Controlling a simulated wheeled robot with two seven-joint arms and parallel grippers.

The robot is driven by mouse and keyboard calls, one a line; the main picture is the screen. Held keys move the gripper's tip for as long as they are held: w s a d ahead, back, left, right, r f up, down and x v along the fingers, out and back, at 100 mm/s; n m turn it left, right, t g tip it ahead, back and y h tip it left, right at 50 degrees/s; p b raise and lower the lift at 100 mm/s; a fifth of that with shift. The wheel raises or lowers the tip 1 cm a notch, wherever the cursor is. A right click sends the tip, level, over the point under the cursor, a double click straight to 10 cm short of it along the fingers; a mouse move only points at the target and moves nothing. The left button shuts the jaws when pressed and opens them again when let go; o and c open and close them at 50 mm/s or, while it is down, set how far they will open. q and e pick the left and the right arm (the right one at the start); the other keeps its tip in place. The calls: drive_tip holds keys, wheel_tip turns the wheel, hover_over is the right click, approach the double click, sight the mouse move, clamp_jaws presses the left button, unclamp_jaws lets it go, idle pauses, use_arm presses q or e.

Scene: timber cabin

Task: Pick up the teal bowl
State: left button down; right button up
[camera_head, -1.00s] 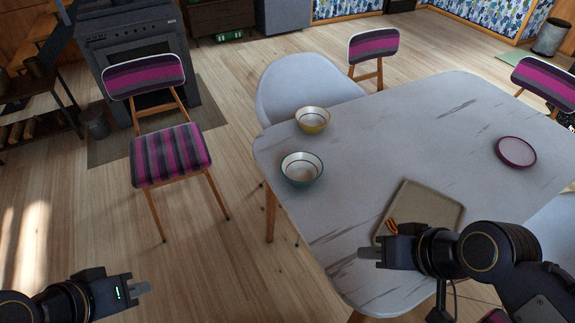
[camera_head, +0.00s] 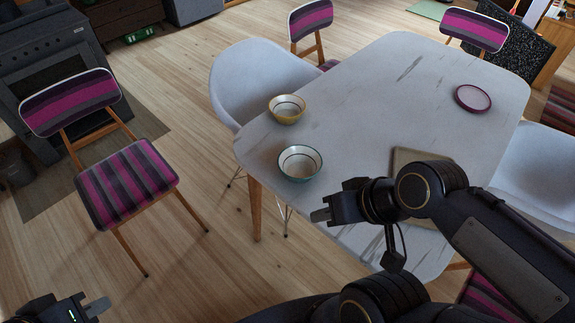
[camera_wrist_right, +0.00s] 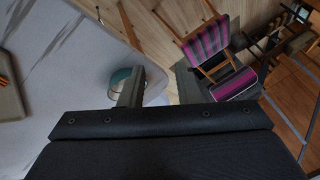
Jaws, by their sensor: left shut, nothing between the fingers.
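The teal bowl (camera_head: 300,164), teal outside and pale inside with a dark ring, stands upright on the white table (camera_head: 375,125) near its left end. My right gripper (camera_head: 320,215) is at the table's near edge, just below and right of the bowl in the head view. It is open, empty and apart from the bowl. In the right wrist view its two fingers (camera_wrist_right: 160,86) are spread, and the teal bowl (camera_wrist_right: 119,76) shows partly hidden behind the left finger. My left gripper (camera_head: 99,306) is shut and empty at the bottom left, over the floor, away from the table.
A yellow bowl (camera_head: 287,109) stands just behind the teal one. A beige tray (camera_head: 404,158) is mostly hidden by my right arm. A white chair (camera_head: 250,78) and a striped chair (camera_head: 128,183) stand left of the table.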

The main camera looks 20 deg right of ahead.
drive_tip(key=m+g+h+b, duration=0.1)
drive_tip(key=m+h+b, duration=0.3)
drive_tip(key=m, duration=1)
hover_over(310, 177)
drive_tip(key=s+d+b, duration=0.1)
drive_tip(key=s, duration=0.1)
wheel_tip(310, 177, down, 12)
drive_tip(key=y, duration=0.1)
drive_tip(key=x, duration=0.7)
drive_tip(key=shift+w+d+f+b, duration=0.1)
drive_tip(key=shift+f+b, duration=0.15)
drive_tip(key=shift+b, duration=0.1)
drive_tip(key=shift+c, duration=0.2)
clamp_jaws()
